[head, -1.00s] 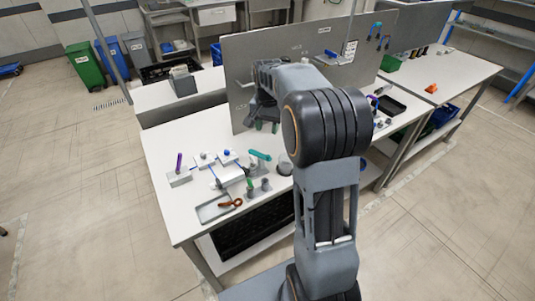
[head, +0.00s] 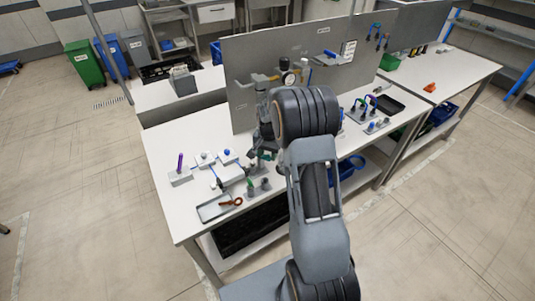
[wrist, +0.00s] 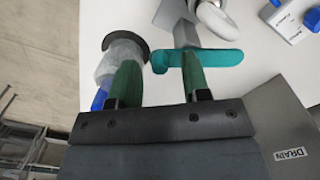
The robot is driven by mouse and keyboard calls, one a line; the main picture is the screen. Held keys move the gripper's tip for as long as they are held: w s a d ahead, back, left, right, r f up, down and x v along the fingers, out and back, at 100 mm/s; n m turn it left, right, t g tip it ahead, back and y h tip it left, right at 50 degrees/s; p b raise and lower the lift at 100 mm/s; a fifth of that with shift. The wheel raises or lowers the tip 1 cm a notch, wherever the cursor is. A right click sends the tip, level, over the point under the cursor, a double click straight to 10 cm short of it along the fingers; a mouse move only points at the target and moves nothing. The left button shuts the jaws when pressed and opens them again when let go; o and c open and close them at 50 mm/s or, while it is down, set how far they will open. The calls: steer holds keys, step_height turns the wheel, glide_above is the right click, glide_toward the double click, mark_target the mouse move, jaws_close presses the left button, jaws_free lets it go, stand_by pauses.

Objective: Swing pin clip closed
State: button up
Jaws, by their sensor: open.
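A teal lever (wrist: 222,58) on a grey mount shows in the wrist view, with a pale ring (wrist: 212,18) just beyond it. I cannot tell which part is the pin clip. My gripper (wrist: 160,68) is open, with its two green fingers apart. The right finger overlaps the teal lever; I cannot tell whether they touch. The left finger is in front of a frosted cylinder (wrist: 108,64) with a dark cap. In the head view my gripper (head: 264,152) is low over the bench, partly hiding the teal lever.
A grey plate marked DRAIN (wrist: 285,130) is at the right of the wrist view. On the bench (head: 185,215) are a tray (head: 209,211) with an orange-brown item and a block with a purple pin (head: 180,163). An upright grey panel (head: 240,60) stands behind.

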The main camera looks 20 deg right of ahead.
steer(key=shift+f, duration=0.35)
jaws_close()
stand_by(0.3)
